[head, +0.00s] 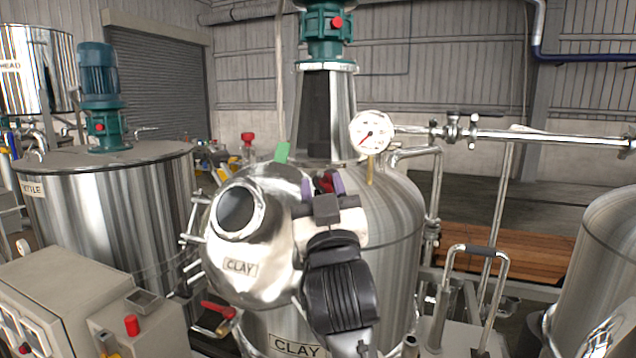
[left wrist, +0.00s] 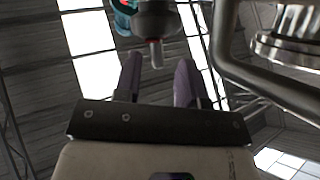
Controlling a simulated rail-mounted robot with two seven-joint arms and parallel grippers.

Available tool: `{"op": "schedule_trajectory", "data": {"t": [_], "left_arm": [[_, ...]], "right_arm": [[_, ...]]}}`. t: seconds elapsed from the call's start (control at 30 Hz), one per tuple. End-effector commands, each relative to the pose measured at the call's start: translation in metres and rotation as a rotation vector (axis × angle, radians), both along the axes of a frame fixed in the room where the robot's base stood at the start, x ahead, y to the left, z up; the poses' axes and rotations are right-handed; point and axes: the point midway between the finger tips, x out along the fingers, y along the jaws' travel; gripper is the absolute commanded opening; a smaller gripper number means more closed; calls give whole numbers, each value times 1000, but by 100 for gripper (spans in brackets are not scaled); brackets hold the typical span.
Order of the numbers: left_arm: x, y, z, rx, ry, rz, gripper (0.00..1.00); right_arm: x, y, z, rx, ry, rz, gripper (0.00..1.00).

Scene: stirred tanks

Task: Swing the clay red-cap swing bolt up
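The clay tank (head: 400,215) stands in the middle of the head view, with a steel round-necked cover labelled CLAY (head: 275,262) on its near side. My left gripper (head: 324,183) is at the upper right of this cover, its purple fingers apart. A red piece (head: 326,181), seemingly the red cap of the swing bolt, shows between them. In the left wrist view, a dark rod with a dull red end (left wrist: 156,54) shows between the fingertips (left wrist: 158,70), with gaps on both sides. The bolt's lower part and its tilt are hidden. My right gripper is not in view.
A green tab (head: 282,152) and a yellow one (head: 370,170) stand near the cover. Several bolt-like rods (head: 192,240) stick out at its left. A pressure gauge (head: 370,132) and pipe lie behind. A kettle tank (head: 110,205) and control box (head: 75,300) stand left.

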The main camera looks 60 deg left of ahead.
Motion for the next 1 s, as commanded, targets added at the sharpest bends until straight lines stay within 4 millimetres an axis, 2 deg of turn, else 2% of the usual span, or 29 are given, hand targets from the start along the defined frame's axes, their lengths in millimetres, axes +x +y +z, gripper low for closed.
{"op": "schedule_trajectory", "data": {"t": [0.03, 0.1, 0.3, 0.5, 0.7, 1.0], "left_arm": [[-4, -10, -11, 1, -3, -4, 37], [-10, -21, -18, 2, -6, -3, 37], [-25, -51, -36, 6, -12, -1, 37], [-36, -73, -48, 9, -14, 3, 37], [-41, -84, -53, 9, -14, 5, 37], [-43, -86, -52, 11, -15, 6, 37]], "right_arm": [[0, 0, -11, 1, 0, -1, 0], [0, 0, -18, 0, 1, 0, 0], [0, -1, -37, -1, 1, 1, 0], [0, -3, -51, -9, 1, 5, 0], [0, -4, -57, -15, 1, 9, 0], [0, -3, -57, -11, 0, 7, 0]]}}
